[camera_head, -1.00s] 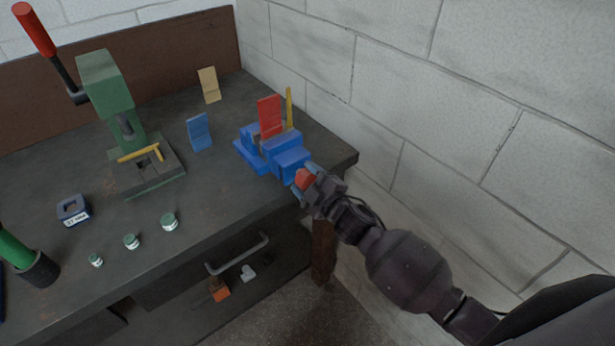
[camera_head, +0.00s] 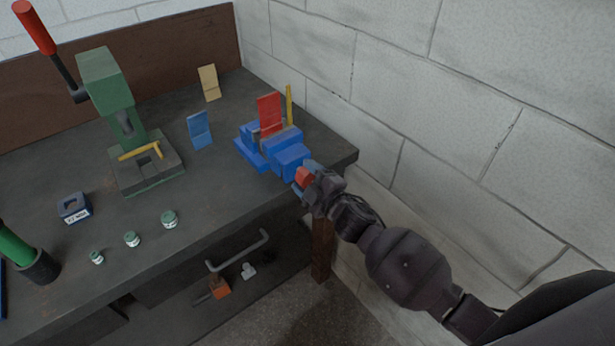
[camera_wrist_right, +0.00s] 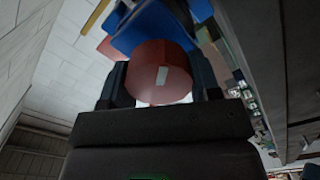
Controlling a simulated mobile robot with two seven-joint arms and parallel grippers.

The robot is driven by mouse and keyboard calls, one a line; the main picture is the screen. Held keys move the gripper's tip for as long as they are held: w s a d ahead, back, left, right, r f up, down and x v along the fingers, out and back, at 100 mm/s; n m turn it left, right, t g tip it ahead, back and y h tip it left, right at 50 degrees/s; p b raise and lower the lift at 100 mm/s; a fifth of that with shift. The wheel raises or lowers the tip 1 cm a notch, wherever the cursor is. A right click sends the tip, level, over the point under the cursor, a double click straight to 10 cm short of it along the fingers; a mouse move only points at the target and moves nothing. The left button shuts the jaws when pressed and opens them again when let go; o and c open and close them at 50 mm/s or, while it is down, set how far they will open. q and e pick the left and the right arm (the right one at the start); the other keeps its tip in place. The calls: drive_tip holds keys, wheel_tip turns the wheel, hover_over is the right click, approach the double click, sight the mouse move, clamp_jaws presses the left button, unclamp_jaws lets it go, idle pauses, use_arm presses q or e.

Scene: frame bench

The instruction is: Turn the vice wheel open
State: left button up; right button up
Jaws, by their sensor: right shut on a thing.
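The blue vice (camera_head: 284,154) sits at the right front corner of the bench, with a red plate (camera_head: 269,114) standing upright in it. The red vice wheel (camera_head: 302,177) is on the vice's near end. In the right wrist view the wheel (camera_wrist_right: 160,72) shows as a red disc with a pale mark, between the two dark fingers. My right gripper (camera_head: 310,182) is shut on the wheel, just off the bench's front edge. The gripper partly hides the wheel in the head view. My left gripper is out of view.
A green press (camera_head: 110,90) with a red-handled lever stands at the left. A blue plate (camera_head: 199,130), a tan plate (camera_head: 209,83) and small jars (camera_head: 169,219) stand on the bench (camera_head: 235,205). A block wall (camera_head: 450,120) rises close on the right.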

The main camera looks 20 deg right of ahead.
drive_tip(key=shift+w+r, duration=0.25)
drive_tip(key=shift+r, duration=0.05)
idle(0.4)
drive_tip(key=o, duration=0.6)
drive_tip(key=shift+w+a, duration=0.1)
drive_tip(key=o, duration=0.3)
drive_tip(key=shift+w+f, duration=0.1)
drive_tip(key=shift+f, duration=0.15)
drive_tip(key=shift+s, duration=0.25)
drive_tip(key=shift+s+f, duration=0.1)
drive_tip(key=shift+s, duration=0.1)
drive_tip(key=v, duration=1)
drive_tip(key=shift+s, duration=0.1)
